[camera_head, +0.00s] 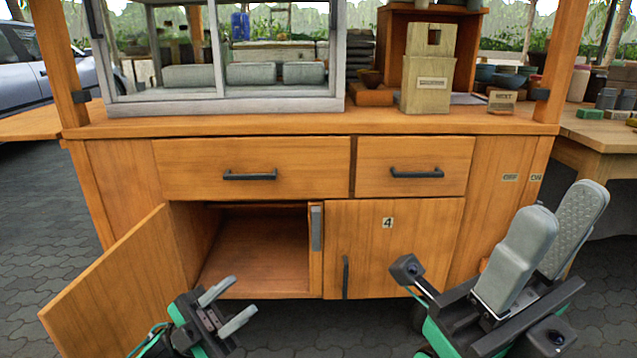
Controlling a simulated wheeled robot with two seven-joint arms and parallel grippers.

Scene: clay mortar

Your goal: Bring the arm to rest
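My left gripper (228,306) is at the bottom left, in front of the open lower left cabinet and to the right of its swung-out door (125,290). Its two grey fingers are apart with nothing between them. My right gripper (553,238) is at the lower right, in front of the cabinet's right side, pointing up. Its two large grey fingers are spread with a gap between them, and I see nothing held. The wooden cabinet (250,130) stands in front of me. Its lower left compartment (258,250) is open and looks empty.
Two closed drawers (255,170) with black handles sit above. The lower right door (385,240), marked 4, is shut. A glass display case (220,105) and a tan box (428,75) stand on the top. A side table (605,135) is at the right. Grey paving (330,330) is below.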

